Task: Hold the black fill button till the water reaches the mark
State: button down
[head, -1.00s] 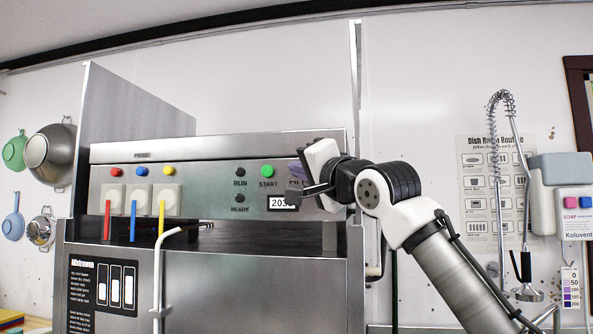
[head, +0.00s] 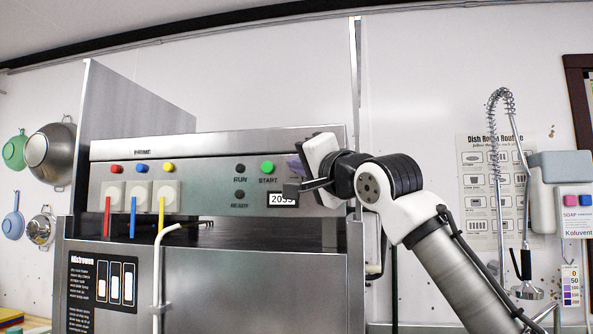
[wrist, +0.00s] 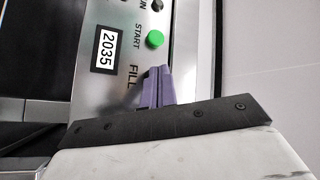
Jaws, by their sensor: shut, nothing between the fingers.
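The steel machine's control panel (head: 215,178) carries a green START button (head: 267,167), a number display (head: 283,199) reading 2035 and a FILL label (wrist: 132,76). My gripper (head: 293,161) is at the panel's right end, its purple fingers shut and empty. In the wrist view the fingers (wrist: 160,74) are close beside the FILL label, to the right of it. The black fill button is not visible; my gripper probably hides it. I cannot tell whether the fingertips touch or press it. No water or water mark can be made out.
Red, blue and yellow buttons (head: 141,168) sit at the panel's left. A white pipe (head: 158,275) rises in front. A spray hose (head: 500,170) and a soap dispenser (head: 558,180) are at the right. A steel upright (head: 355,110) stands behind my arm.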

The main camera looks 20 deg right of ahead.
jog(key=shift+s+a, duration=0.2)
jog(key=s+a+b, duration=0.2)
jog(key=s+b, duration=0.1)
jog(key=s, duration=0.1)
jog(key=shift+s+a, duration=0.1)
jog(key=shift+a, duration=0.3)
dwell(0.5)
